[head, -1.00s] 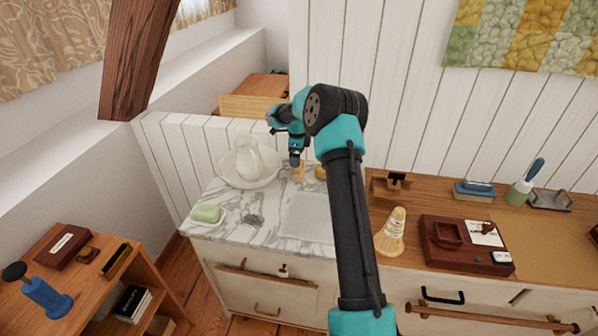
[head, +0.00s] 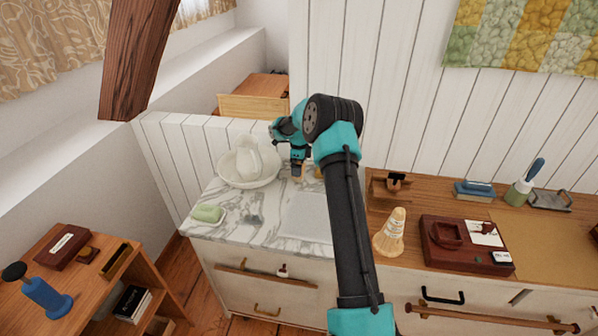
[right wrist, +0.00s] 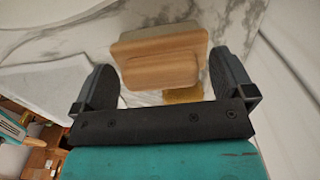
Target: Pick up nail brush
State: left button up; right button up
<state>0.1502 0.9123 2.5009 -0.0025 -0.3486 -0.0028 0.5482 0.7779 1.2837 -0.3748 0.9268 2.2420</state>
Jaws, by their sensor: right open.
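A pale wooden block-shaped brush, which looks like the nail brush (right wrist: 160,62), lies on the marble top in the right wrist view. It also shows in the head view as a small tan shape (head: 297,179) just under my right gripper (head: 297,168). My right gripper is open, with one finger on each side of the brush in the wrist view. I cannot tell whether the fingers touch it. Its bristles are not clearly seen. My left gripper is not in view.
A white pitcher in a basin (head: 232,172) stands left of the gripper. A green soap on a dish (head: 207,214) and a grey stone-like thing (head: 254,219) lie in front. A yellow thing (right wrist: 183,95) lies close beside the brush.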

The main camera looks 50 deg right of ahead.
jog(key=c, duration=1)
jog(key=shift+o, duration=0.2)
jog(key=shift+r, duration=0.1)
jog(key=shift+r, duration=0.5)
jog(key=shift+s+a+r, duration=0.15)
jog(key=shift+a+r, duration=0.05)
jog(key=shift+r, duration=0.45)
jog(key=shift+s+a+r, duration=0.15)
jog(key=shift+r, duration=0.45)
jog(key=s+a+r, duration=0.1)
jog(key=s+a, duration=0.9)
jog(key=a, duration=0.1)
jog(key=shift+a+r, duration=0.15)
